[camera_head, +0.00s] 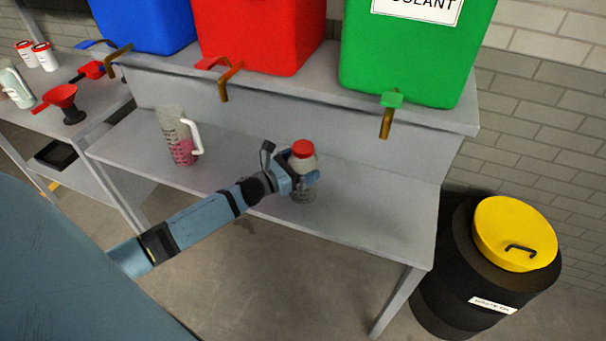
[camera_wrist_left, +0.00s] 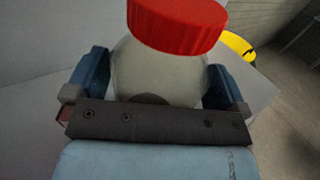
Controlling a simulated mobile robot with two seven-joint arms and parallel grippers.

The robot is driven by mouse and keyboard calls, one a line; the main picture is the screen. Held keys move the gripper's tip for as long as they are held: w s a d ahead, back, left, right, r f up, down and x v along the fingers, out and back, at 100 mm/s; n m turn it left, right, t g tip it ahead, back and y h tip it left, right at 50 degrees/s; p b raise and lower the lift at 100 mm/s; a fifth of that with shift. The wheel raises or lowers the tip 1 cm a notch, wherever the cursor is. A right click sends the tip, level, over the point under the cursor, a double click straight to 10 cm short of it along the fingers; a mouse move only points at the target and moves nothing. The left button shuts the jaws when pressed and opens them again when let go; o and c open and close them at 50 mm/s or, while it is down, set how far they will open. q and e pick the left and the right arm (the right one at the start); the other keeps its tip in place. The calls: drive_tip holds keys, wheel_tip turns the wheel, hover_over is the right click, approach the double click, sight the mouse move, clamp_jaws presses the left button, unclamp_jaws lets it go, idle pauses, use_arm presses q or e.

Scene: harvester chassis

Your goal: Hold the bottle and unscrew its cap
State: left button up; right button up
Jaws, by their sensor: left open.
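The bottle (camera_head: 303,163) is clear to greyish with a red cap (camera_head: 303,148) on top, and stands on the grey shelf. The cap shows large in the left wrist view (camera_wrist_left: 178,22), with the round bottle body (camera_wrist_left: 158,78) below it. My left gripper (camera_head: 301,180) is open around the bottle's body. In the left wrist view its two blue fingers (camera_wrist_left: 158,80) stand on either side of the body, with a gap visible at least on the left. The gripper hides part of the bottle's lower half. My right gripper is in neither view.
A measuring jug (camera_head: 172,130) with pink liquid stands left on the shelf (camera_head: 375,200). Blue (camera_head: 150,22), red (camera_head: 255,35) and green (camera_head: 410,55) containers with taps stand above. A black drum (camera_head: 455,265) with a yellow lid is at right. A red funnel (camera_head: 60,96) is at far left.

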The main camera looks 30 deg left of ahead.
use_arm(q)
drive_tip(key=c, duration=0.6)
drive_tip(key=shift+c, duration=0.6)
drive_tip(key=shift+r, duration=0.15)
wheel_tip(320, 180, up, 20)
drive_tip(key=p, duration=0.1)
